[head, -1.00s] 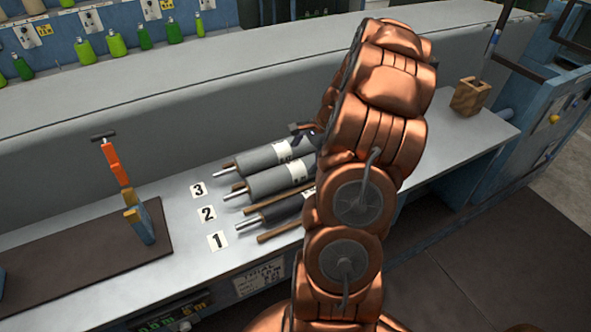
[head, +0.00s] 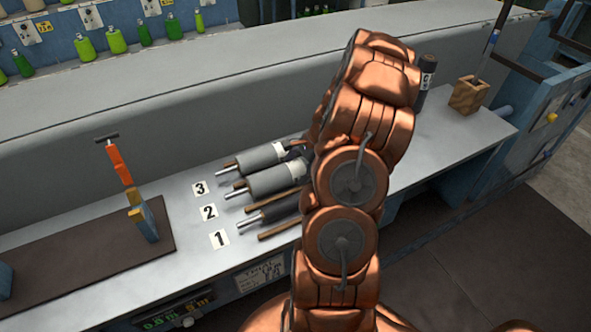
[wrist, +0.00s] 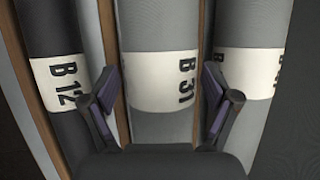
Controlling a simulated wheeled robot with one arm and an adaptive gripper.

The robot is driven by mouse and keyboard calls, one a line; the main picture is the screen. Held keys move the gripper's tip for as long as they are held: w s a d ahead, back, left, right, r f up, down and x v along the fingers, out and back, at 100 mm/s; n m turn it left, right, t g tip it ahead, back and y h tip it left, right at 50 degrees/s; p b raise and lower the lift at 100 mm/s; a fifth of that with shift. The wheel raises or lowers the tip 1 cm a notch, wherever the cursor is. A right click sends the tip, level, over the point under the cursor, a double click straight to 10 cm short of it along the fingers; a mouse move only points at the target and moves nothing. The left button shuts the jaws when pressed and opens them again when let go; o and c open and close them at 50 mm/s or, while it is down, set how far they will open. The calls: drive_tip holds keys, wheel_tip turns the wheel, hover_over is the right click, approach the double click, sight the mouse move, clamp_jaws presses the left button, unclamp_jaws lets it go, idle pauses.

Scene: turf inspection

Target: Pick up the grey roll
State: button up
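Three rolls lie side by side on the bench. In the wrist view a grey roll (wrist: 160,25) with a white band marked B 31 is in the middle. A darker roll (wrist: 48,25) marked B 12 is at its left, and another grey roll (wrist: 255,25) with a partly hidden label is at its right. In the head view the middle roll (head: 275,181) lies by number 2, with the rear roll (head: 258,158) by 3 and the dark front roll (head: 284,208) by 1. My gripper (wrist: 162,85) is open over the B 31 roll, one finger towards each side; contact cannot be told.
Thin wooden strips (head: 280,229) run between and beside the rolls. A dark labelled roll (head: 427,78) stands upright at the back right, near a wooden block (head: 468,96).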

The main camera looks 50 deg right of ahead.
drive_tip(key=c, duration=1.3)
drive_tip(key=shift+c, duration=0.8)
drive_tip(key=shift+r, duration=0.1)
